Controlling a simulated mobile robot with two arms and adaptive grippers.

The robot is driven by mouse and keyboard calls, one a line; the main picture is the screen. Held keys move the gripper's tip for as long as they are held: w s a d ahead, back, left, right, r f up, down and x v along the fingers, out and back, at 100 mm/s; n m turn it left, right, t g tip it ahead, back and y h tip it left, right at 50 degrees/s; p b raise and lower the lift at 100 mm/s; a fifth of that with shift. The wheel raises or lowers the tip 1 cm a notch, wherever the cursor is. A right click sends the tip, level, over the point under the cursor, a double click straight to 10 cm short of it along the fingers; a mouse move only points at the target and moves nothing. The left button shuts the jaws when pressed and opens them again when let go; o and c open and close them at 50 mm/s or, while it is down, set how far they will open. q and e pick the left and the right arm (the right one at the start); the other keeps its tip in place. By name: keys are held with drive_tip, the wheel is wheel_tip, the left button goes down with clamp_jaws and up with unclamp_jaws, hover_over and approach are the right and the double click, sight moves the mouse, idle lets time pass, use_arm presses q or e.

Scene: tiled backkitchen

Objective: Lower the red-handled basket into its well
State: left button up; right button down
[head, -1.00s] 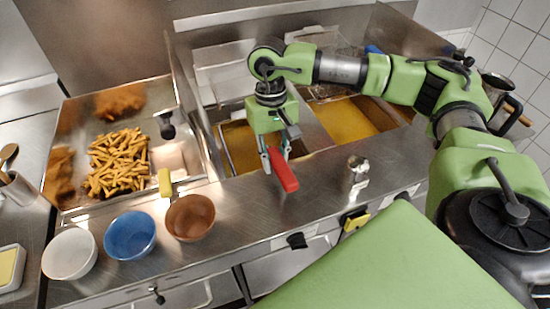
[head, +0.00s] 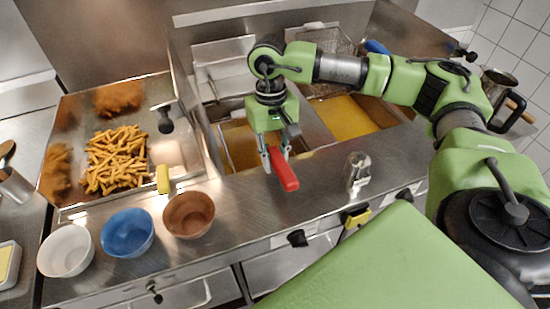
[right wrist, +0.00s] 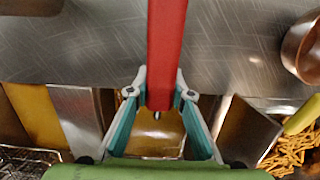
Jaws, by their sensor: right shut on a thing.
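The red handle (head: 286,176) points toward me over the counter's front strip, in front of the left fryer well (head: 240,146). My right gripper (head: 273,157) is shut on the handle, above the well's front edge. In the right wrist view, the red handle (right wrist: 166,45) runs between the two teal fingers (right wrist: 160,92), with yellow oil behind it. The wire body of this basket is mostly hidden by my gripper and arm; I cannot tell how deep it sits. My left gripper is not in view.
A second well (head: 350,118) of yellow oil lies to the right. A wire basket (head: 325,40) with a blue handle (head: 376,47) sits behind it. A fries tray (head: 118,160) and several bowls stand left. A clear shaker (head: 358,172) stands on the front strip.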

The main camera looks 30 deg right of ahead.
drive_tip(key=c, duration=1.7)
unclamp_jaws()
